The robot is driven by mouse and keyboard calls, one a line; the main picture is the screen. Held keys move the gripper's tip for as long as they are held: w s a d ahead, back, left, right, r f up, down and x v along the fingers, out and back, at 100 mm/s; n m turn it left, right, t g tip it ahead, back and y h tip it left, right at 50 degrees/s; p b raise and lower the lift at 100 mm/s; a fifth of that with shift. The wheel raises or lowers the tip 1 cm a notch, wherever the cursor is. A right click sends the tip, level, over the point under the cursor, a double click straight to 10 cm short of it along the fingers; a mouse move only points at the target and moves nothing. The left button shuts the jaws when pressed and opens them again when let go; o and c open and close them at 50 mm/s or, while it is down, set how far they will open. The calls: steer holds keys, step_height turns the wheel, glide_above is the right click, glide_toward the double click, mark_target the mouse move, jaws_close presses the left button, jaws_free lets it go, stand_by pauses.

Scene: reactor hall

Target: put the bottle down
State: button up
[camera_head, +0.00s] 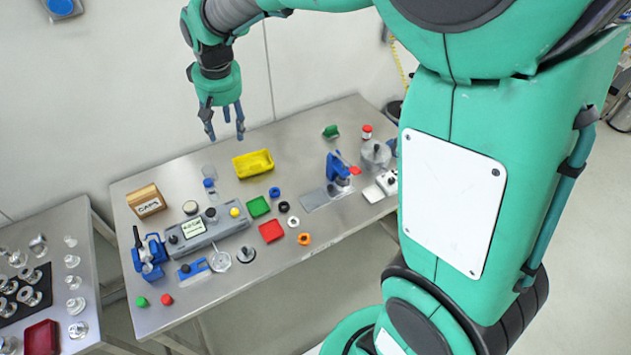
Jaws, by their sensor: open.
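My gripper (224,128) hangs above the back of the metal table, fingers pointing down, apart and empty. A small clear bottle-like vessel with a blue part (209,184) stands on the table below and slightly left of it; I cannot tell for sure that it is the task's bottle. A clear piece shows just behind it. Several clear glass vessels (31,297) stand on the side table at the left, too small to tell apart. No bottle is in my gripper.
The metal table (300,262) bears a yellow tray (253,164), a box marked CAPS (146,201), a grey instrument (207,231), a blue clamp device (149,253), green (258,207) and red (271,231) trays, and a blue press (338,170). Its front edge is mostly clear.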

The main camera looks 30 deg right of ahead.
steer(key=s+d+r+t, duration=0.15)
steer(key=s+r, duration=0.25)
steer(key=s, duration=0.4)
steer(key=s+d+r, duration=0.3)
steer(key=s+r, duration=0.1)
steer(key=s, duration=0.5)
steer(key=s+d+m+t, duration=0.1)
steer(key=s+d, duration=0.1)
steer(key=s, duration=1.4)
steer(key=shift+d+f, duration=0.25)
steer(key=shift+f, duration=0.15)
steer(key=shift+t, duration=0.25)
step_height(320, 180, down, 12)
steer(key=b, duration=1.2)
steer(key=shift+f, duration=0.15)
